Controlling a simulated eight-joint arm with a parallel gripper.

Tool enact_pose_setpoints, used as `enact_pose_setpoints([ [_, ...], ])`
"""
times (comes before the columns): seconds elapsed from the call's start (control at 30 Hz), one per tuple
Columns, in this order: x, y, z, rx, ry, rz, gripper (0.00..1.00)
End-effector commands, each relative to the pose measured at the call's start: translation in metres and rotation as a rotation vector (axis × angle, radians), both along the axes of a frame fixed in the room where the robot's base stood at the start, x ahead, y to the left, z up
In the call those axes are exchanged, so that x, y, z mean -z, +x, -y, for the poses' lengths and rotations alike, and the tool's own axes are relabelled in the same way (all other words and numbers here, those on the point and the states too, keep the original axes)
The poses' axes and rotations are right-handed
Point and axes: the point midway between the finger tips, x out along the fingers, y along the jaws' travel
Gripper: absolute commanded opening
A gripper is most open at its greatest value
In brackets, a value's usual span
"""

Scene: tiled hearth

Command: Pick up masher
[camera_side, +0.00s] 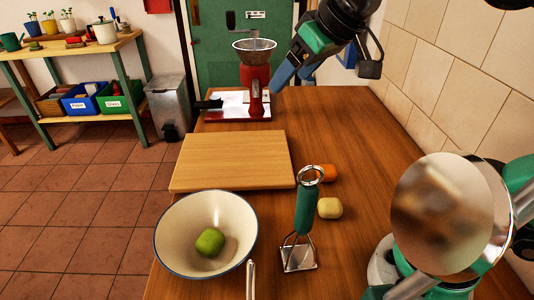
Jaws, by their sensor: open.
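The masher (306,208) stands upright on the wooden counter, with a green handle, a metal ring at its top and a wire frame on a flat metal foot. It is just right of the white bowl. My gripper (324,77) is high at the top of the view, above the far part of the counter. Its fingers are spread and nothing shows between them. It is well apart from the masher.
A bowl (178,231) holds a green fruit (210,242). A cutting board (232,162) lies behind it. An orange item (329,173) and a pale round item (330,208) lie right of the masher. A red-bodied grinder (255,78) stands at the back. A tiled wall (450,95) bounds the right.

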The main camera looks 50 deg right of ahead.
Motion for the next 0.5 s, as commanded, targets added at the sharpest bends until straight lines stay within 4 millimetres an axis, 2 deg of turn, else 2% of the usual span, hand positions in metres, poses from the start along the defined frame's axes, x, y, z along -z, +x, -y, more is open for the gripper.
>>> enact_pose_setpoints([
  [0.03, -0.013, 0.000, 0.000, 0.000, 0.000, 0.000, 0.70],
  [0.1, -0.006, -0.011, -0.022, -0.149, -0.041, -0.104, 0.70],
  [0.3, -0.003, -0.052, -0.065, -0.534, -0.164, -0.368, 0.70],
  [0.47, -0.009, -0.090, -0.086, -0.846, -0.271, -0.567, 0.70],
  [0.5, -0.004, -0.094, -0.086, -0.875, -0.281, -0.590, 0.70],
])
